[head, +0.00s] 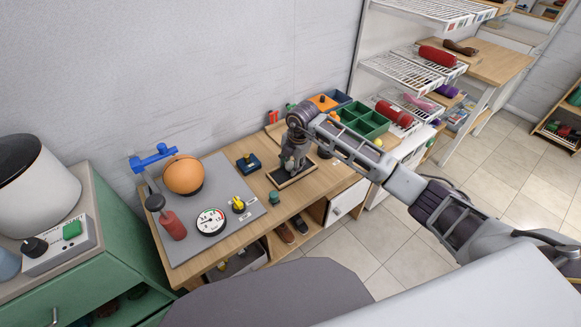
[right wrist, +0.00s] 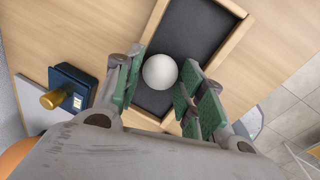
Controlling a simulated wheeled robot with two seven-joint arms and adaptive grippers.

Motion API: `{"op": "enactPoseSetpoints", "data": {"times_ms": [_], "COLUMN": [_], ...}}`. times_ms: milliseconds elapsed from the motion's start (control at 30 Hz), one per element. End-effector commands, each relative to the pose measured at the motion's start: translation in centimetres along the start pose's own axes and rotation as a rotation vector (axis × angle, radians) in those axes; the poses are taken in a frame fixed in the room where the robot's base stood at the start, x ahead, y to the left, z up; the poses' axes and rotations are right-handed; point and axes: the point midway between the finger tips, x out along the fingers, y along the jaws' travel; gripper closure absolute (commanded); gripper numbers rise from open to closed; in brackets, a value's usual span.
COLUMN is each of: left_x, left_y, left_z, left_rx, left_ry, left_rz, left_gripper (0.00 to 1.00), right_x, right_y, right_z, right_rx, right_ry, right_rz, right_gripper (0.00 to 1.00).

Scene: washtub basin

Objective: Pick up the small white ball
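The small white ball (right wrist: 160,72) lies on the dark floor of a wood-rimmed tray (right wrist: 235,43) in the right wrist view. In the head view the tray (head: 309,176) is on the wooden table, and I cannot make out the ball behind my gripper. My right gripper (head: 291,168) points down over the tray. In the right wrist view its green-padded fingers (right wrist: 160,80) are open, one on each side of the ball, with no clear grip on it. My left gripper is not in view.
A blue box with a yellow knob (right wrist: 68,92) stands left of the tray. A green divided bin (head: 363,122) is to the right. A grey board (head: 245,213) holds an orange ball (head: 183,175), a gauge (head: 211,221) and a red cylinder (head: 172,226). The wall is behind.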

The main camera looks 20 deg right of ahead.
Motion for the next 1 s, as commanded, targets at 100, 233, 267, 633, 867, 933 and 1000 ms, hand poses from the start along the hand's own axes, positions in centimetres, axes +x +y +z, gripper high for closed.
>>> {"op": "enactPoseSetpoints", "data": {"times_ms": [100,233,267,633,867,933,1000], "left_x": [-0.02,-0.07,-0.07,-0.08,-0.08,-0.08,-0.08], "left_y": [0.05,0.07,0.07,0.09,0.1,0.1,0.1], "left_z": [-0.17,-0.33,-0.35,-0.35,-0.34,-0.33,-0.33], "left_rx": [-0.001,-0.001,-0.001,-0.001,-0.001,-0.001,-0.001], "left_ry": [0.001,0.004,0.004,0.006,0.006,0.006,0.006], "left_rz": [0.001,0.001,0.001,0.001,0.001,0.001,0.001], "left_gripper": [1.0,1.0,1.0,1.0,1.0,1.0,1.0], "right_x": [0.61,0.67,0.67,0.63,0.63,0.63,0.63], "right_y": [-0.02,0.0,0.0,0.0,0.0,0.0,0.0], "right_z": [-0.02,-0.01,-0.01,0.0,0.0,0.0,0.0], "right_rx": [0.0,-0.001,-0.001,-0.001,-0.001,-0.001,-0.001], "right_ry": [0.001,0.0,0.0,0.0,0.0,0.0,0.0], "right_rz": [0.0,0.001,0.001,0.0,0.0,0.0,0.0], "right_gripper": [0.6,0.6,0.6,0.68,0.83,0.83,0.83]}}
